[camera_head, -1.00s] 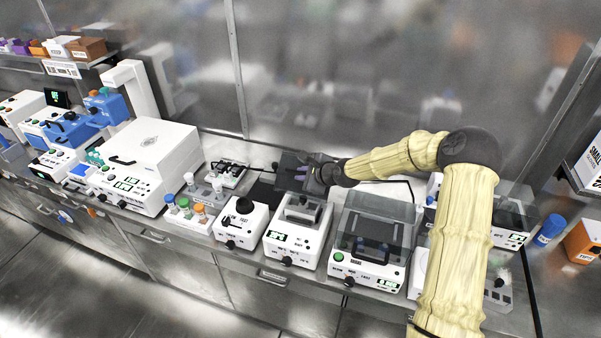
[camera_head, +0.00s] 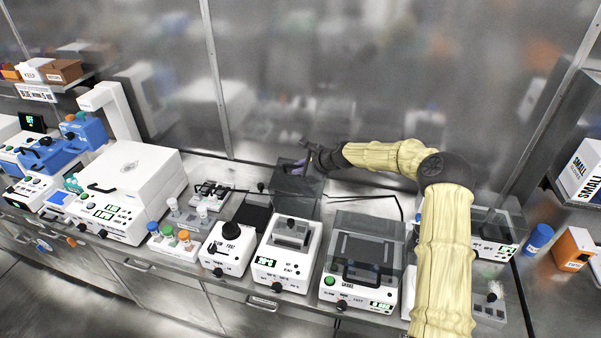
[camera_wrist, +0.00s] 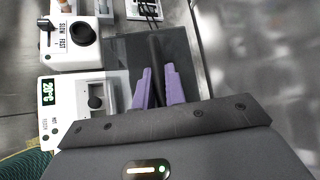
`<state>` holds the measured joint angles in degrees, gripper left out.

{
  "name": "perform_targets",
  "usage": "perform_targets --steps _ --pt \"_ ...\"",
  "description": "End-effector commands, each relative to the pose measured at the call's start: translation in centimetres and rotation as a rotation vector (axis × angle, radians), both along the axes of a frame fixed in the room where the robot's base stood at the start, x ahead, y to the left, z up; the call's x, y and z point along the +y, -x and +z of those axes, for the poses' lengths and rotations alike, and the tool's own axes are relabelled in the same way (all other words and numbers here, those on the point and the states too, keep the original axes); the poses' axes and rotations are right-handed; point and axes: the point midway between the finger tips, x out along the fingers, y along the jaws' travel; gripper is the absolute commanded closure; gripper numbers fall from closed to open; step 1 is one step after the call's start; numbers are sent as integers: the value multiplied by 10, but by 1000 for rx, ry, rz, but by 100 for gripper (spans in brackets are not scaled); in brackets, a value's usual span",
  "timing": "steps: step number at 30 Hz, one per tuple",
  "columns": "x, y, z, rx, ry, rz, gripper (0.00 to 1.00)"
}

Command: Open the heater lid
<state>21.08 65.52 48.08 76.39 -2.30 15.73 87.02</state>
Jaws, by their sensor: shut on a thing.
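The heater (camera_head: 280,277) is a white box with a green-lit display and a knob on its front. An open well with a dark knob shows in its top, and its front also shows in the wrist view (camera_wrist: 57,112). Its dark see-through lid (camera_head: 293,205) is raised and stands behind the box; its exact tilt is hard to tell. My gripper (camera_head: 308,163) is at the lid's upper part. In the wrist view the purple fingers (camera_wrist: 158,84) are shut on a dark bar, the lid handle (camera_wrist: 156,50), with the lid panel (camera_wrist: 178,48) around them.
A white device with a speed dial (camera_head: 226,247) stands just left of the heater. A device with a clear cover (camera_head: 362,265) stands close on its right. Small capped bottles (camera_head: 168,236) stand further left. A steel wall (camera_head: 330,70) rises behind; cables lie on the bench.

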Motion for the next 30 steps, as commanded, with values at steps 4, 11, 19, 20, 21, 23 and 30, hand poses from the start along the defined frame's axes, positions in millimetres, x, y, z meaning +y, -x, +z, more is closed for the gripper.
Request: perform_targets --steps 4,11,19,20,21,23,30 --pt "1 -2 0 -1 1 1 100" --pt "1 -2 0 -1 2 3 100" --pt "1 -2 0 0 1 2 66" --pt "1 -2 0 0 1 2 66" --pt "1 -2 0 0 1 1 66" --pt "0 -1 0 0 1 1 66" --pt "-9 3 5 -1 1 -1 66"
